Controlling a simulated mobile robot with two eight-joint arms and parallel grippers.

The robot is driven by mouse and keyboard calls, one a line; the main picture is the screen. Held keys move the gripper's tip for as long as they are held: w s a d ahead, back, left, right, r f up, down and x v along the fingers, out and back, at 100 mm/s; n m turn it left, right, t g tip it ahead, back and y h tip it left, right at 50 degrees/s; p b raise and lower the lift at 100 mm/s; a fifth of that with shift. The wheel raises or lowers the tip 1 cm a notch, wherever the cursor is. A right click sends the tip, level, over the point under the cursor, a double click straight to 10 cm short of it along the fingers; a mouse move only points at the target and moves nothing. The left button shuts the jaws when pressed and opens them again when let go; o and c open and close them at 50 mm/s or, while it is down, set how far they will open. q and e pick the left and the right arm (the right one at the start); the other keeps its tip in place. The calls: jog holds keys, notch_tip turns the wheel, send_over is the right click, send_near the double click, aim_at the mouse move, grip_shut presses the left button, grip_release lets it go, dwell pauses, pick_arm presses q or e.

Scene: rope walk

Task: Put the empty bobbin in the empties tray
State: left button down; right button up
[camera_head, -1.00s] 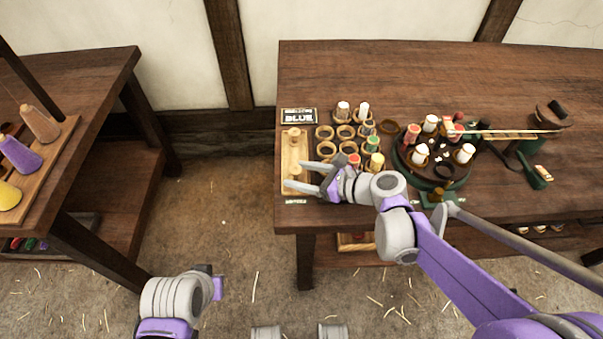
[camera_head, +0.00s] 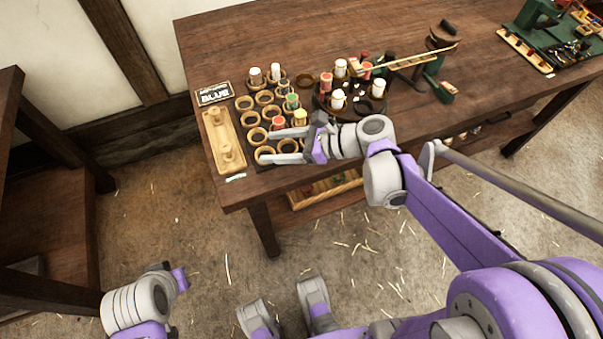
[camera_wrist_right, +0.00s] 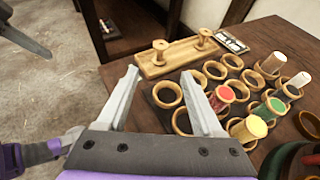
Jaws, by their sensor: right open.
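A long pale wooden tray (camera_head: 236,136) lies at the left end of the table. Two bare wooden bobbins stand upright in it, one at the back (camera_head: 215,118) and one nearer the front (camera_head: 227,152). Both bobbins (camera_wrist_right: 159,49) (camera_wrist_right: 204,38) and the tray (camera_wrist_right: 180,56) also show in the right wrist view. My right gripper (camera_head: 265,146) is open and empty, right of the tray, above the front rings of the bobbin rack. Its fingers (camera_wrist_right: 160,72) are apart with nothing between them. My left gripper (camera_head: 176,279) is low at the left, away from the table; its jaws are unclear.
The rack of round holders (camera_head: 246,103) stands beside the tray, some holding red, green, yellow and white bobbins. A dark round stand with bobbins (camera_head: 345,108) is further right. The table's back left is clear.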

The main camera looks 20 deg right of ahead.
jog(key=s+d+f+n+g+h, duration=0.1)
jog(key=s+d+f+n+h, duration=0.2)
jog(key=s+n, duration=0.5)
jog(key=s+d+f+n+g+h, duration=0.1)
jog(key=s+d+f+n+h, duration=0.2)
jog(key=n, duration=1.3)
jog(key=s+f+h, duration=0.3)
jog(key=s+h, duration=0.2)
jog(key=shift+d+f+n+g, duration=0.15)
jog(key=shift+d+n+g, duration=0.15)
jog(key=shift+d+n, duration=0.1)
